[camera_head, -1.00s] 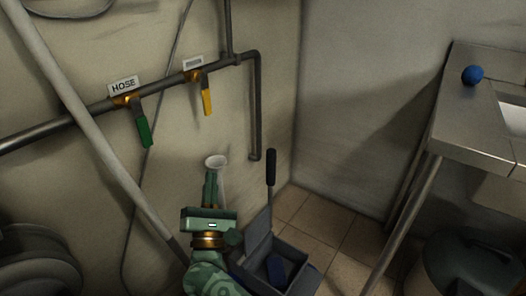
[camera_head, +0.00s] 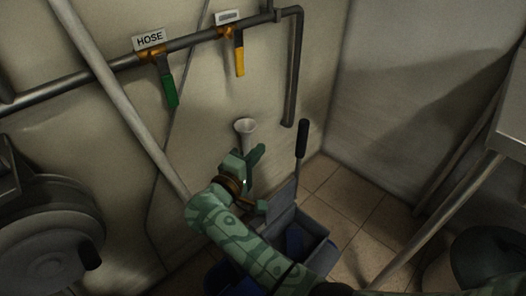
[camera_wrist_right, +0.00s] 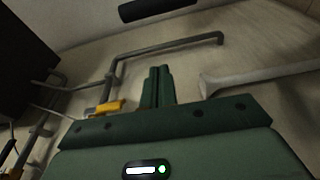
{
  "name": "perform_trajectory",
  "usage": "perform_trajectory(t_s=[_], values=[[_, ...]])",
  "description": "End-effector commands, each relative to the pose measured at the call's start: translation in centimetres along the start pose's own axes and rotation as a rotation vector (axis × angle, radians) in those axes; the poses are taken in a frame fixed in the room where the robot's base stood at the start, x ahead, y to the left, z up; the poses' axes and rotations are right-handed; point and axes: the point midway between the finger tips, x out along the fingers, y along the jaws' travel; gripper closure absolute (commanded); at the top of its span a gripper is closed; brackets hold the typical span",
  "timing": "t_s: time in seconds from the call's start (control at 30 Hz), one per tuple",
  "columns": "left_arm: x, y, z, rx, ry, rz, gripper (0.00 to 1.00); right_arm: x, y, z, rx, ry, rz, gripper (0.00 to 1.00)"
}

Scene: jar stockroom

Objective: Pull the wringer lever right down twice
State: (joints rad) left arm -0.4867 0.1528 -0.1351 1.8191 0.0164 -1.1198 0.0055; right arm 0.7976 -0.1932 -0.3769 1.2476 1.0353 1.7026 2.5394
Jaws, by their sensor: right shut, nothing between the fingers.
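The wringer lever (camera_head: 302,140) is a thin rod with a black grip, standing nearly upright at the grey wringer (camera_head: 283,204) on a bucket. Its black grip (camera_wrist_right: 145,10) appears to be the dark bar at the top edge of the right wrist view. My right gripper (camera_head: 257,152) is shut and empty, left of the lever and apart from it, in front of the wall. Its closed green fingers (camera_wrist_right: 157,86) also show in the right wrist view. My right forearm hides part of the bucket. My left gripper is not in view.
A pale flared pipe (camera_head: 245,126) stands right behind my right gripper. Wall pipes carry a green-handled valve (camera_head: 170,91) marked HOSE and a yellow-handled valve (camera_head: 239,61). A hose reel (camera_head: 45,235) is at left, a steel table (camera_head: 509,115) at right. Tiled floor (camera_head: 362,210) lies open right of the bucket.

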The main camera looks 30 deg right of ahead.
Motion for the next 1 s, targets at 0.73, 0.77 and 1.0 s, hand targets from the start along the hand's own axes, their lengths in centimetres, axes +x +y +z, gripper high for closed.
perform_trajectory(t_s=[0.73,0.77,1.0], values=[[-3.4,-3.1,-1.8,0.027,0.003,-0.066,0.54,8.7,0.0,3.8,-0.002,0.0,0.001,1.0],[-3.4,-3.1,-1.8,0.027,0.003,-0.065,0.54,8.7,0.0,3.9,-0.002,0.0,0.001,1.0],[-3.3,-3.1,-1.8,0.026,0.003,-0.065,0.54,8.7,0.0,3.9,-0.002,0.0,0.001,1.0]])
